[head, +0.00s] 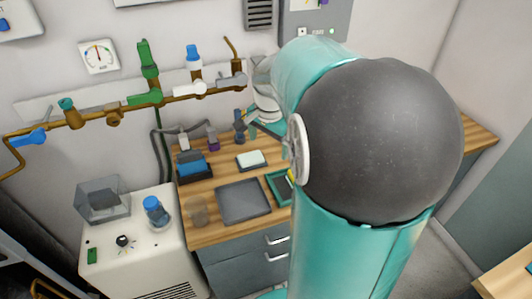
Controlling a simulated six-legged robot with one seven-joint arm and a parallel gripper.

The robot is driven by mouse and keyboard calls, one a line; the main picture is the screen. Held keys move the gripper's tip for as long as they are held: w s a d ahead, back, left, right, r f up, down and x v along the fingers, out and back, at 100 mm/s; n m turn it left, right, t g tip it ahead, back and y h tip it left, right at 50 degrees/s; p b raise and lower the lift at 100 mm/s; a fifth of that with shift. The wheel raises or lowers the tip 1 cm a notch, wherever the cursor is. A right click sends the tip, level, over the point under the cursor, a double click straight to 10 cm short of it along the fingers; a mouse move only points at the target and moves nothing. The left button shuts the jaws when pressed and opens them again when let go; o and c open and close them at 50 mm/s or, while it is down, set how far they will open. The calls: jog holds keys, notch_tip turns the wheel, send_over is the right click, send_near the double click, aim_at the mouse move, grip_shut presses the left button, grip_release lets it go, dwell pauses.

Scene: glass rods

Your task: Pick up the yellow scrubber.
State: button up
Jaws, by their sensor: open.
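A small yellow sliver (291,177) shows at the edge of a green-rimmed tray (281,199) on the wooden counter. My arm hides most of that spot, so I cannot tell if the sliver is the yellow scrubber. No other yellow scrubber shows. My gripper (258,125) is open above the back of the counter, to the left of and beyond the tray. It looks small and is partly mixed with things behind it. I see nothing held in it.
On the counter are a pale block on a dark dish (251,160), a flat grey tray (243,202), a dark box with blue contents (194,167) and a brownish glass (198,211). Valved pipes (113,114) run along the wall. A white machine (130,243) stands left, bearing a blue-capped jar (157,212).

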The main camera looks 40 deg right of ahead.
jog(key=d+f+m+g, duration=0.1)
jog(key=d+f+m, duration=0.6)
jog(key=d, duration=0.5)
jog(key=shift+n+y, duration=0.3)
jog(key=shift+y, duration=0.1)
jog(key=f, duration=1.5)
jog(key=shift+s, duration=0.4)
jog(key=c, duration=0.8)
jog(key=shift+r, duration=0.1)
jog(key=shift+r, duration=0.5)
notch_tip(320, 180, up, 2)
jog(key=shift+r, duration=0.2)
jog(key=s+a+r, duration=0.6)
jog(key=s, duration=0.1)
jog(key=s+a+r, duration=0.3)
jog(key=shift+s+r, duration=0.25)
jog(key=shift+s, duration=0.1)
